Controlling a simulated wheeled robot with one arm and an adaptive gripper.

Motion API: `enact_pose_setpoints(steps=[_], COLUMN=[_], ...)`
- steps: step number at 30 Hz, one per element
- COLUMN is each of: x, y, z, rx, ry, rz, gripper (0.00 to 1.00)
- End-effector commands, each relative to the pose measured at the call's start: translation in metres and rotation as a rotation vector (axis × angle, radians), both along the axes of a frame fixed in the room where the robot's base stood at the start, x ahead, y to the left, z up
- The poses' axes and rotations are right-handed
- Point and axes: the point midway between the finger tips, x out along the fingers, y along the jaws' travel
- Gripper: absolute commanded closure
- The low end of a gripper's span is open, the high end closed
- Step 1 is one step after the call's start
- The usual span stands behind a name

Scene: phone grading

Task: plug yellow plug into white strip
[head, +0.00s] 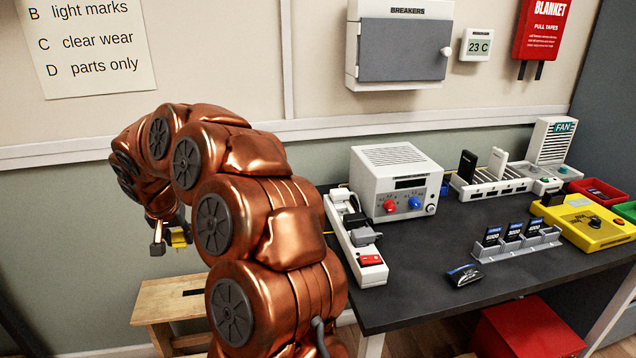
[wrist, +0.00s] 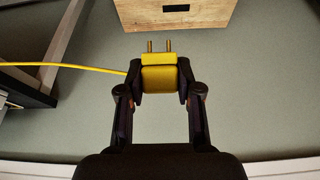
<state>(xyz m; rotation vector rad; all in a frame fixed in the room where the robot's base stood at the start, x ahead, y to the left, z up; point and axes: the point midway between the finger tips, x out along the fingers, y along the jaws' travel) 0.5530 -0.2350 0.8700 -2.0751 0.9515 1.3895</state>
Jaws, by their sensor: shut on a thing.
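My gripper (wrist: 160,80) is shut on the yellow plug (wrist: 160,60) in the wrist view. The plug's two brass pins point away from my gripper, and a yellow cord (wrist: 60,66) runs off to the left. In the head view the plug (head: 179,237) hangs in my gripper (head: 172,242), left of the table and above a wooden stool. The white strip (head: 347,240) lies along the table's left edge, well to the right of my gripper. It holds a white plug and a grey plug, with a red switch at its near end. My arm hides part of the table's left side.
A white supply box (head: 396,183) with red and blue knobs stands right beside the strip. A dark card reader (head: 464,275) lies near the table's front edge. A wooden stool (head: 165,300) stands on the floor below my gripper. The front middle of the table (head: 410,290) is clear.

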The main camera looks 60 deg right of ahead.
Motion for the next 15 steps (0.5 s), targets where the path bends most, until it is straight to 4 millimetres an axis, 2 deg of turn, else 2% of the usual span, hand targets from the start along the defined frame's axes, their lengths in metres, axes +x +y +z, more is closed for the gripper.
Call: enact_pose_setpoints(steps=[1, 8, 15], x=[-0.01, -0.06, -0.131], y=[-0.022, -0.115, -0.203], z=[0.002, 0.015, 0.033], rx=[-0.019, -0.129, -0.273], ry=[-0.011, -0.061, -0.067], rz=[-0.082, -0.482, -0.91], gripper=[1.0, 1.0, 1.0])
